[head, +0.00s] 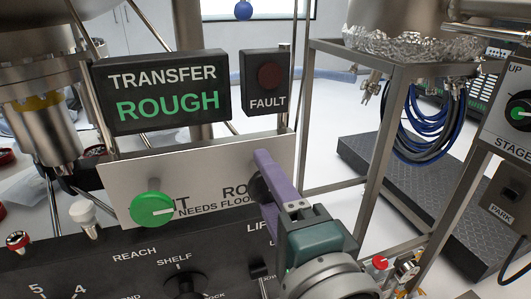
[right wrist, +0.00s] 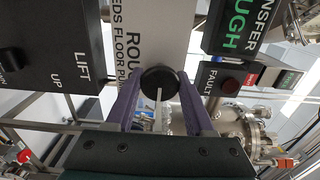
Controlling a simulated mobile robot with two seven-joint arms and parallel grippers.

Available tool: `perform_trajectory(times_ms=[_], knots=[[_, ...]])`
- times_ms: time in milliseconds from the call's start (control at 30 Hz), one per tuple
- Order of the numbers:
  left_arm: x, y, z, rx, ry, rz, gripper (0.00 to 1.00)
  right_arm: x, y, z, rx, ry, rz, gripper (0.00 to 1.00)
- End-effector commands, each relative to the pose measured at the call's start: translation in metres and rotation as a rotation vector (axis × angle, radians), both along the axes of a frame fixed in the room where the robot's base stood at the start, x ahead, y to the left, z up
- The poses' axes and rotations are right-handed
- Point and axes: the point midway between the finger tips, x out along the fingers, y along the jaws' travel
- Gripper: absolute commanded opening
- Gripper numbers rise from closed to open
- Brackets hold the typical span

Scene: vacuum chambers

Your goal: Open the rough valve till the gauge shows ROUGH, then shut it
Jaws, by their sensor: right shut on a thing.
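The gauge sign (head: 167,92) at the upper left of the head view reads TRANSFER with ROUGH lit in green; part of it also shows in the right wrist view (right wrist: 238,27). The rough valve is a round black knob (right wrist: 160,80) on a white panel lettered ROUGH and NEEDS FLOOR PUMP. Its white pointer line points down in the right wrist view. My right gripper (head: 263,184) is shut on this knob, one purple finger on each side, and hides most of it in the head view. My left gripper is not in view.
A green knob (head: 152,209) with a white mark sits left on the same white panel (head: 112,185). The FAULT box (head: 268,82) has a dark red lamp. A black panel (head: 110,262) with REACH and SHELF controls lies below. A metal frame stands to the right.

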Motion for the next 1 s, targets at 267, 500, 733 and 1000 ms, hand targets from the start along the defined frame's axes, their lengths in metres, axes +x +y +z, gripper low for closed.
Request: perform_trajectory(times_ms=[267,500,733,1000], knots=[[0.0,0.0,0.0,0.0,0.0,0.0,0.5,0.0,0.0,0.0,0.0,0.0,0.001,0.82],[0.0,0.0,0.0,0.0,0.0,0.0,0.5,0.0,0.0,0.0,0.0,0.0,0.0,0.83],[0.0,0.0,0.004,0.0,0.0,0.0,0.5,-0.024,-0.008,0.0,-0.001,0.004,0.001,0.83],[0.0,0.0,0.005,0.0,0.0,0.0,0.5,-0.075,-0.024,-0.001,-0.003,0.002,0.002,0.83]])
